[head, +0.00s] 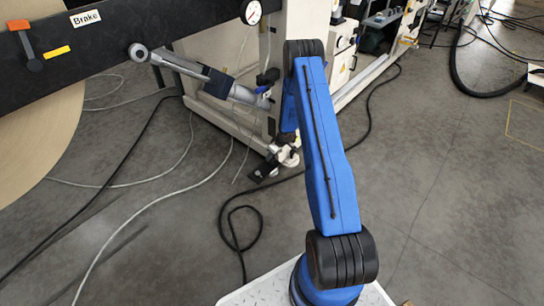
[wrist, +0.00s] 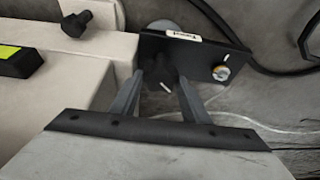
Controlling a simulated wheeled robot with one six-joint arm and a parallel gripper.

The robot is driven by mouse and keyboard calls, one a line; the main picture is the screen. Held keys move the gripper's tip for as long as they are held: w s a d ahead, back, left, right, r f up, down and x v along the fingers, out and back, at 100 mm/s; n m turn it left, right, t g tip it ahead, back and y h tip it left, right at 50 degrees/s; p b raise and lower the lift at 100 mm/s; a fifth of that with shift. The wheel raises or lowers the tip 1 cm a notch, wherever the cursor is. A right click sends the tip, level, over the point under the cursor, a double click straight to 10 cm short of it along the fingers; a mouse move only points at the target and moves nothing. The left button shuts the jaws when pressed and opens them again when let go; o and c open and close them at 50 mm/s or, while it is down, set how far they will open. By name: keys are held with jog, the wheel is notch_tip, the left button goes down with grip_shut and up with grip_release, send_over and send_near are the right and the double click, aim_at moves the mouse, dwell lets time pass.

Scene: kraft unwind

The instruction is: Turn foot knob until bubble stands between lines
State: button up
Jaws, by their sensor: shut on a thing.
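The foot knob (wrist: 163,70) is dark and sits between my two grey fingers in the wrist view, beside a black bracket (wrist: 205,58) with a white label. My gripper (wrist: 161,80) is shut on it; a small white mark shows between the fingers. A black block with a yellow-green window (wrist: 10,53), which looks like the level, lies on the pale beam at the left edge. It is cut off, and I cannot make out its bubble or lines. In the head view my gripper (head: 286,152) is low by the machine's foot, and the knob is hidden.
Another dark knob (wrist: 76,22) stands on the pale beam (wrist: 85,65). A bolt (wrist: 222,73) sits on the bracket. In the head view a black brake bar (head: 105,35) crosses the upper left. Cables (head: 235,225) lie on the floor; the floor at right is mostly clear.

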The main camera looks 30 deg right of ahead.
jog(key=shift+n, duration=0.4)
jog(key=o, duration=0.8)
jog(key=shift+c, duration=0.2)
jog(key=v, duration=1.7)
jog(key=shift+d+r, duration=0.2)
jog(key=shift+d, duration=0.1)
jog(key=shift+w, duration=0.1)
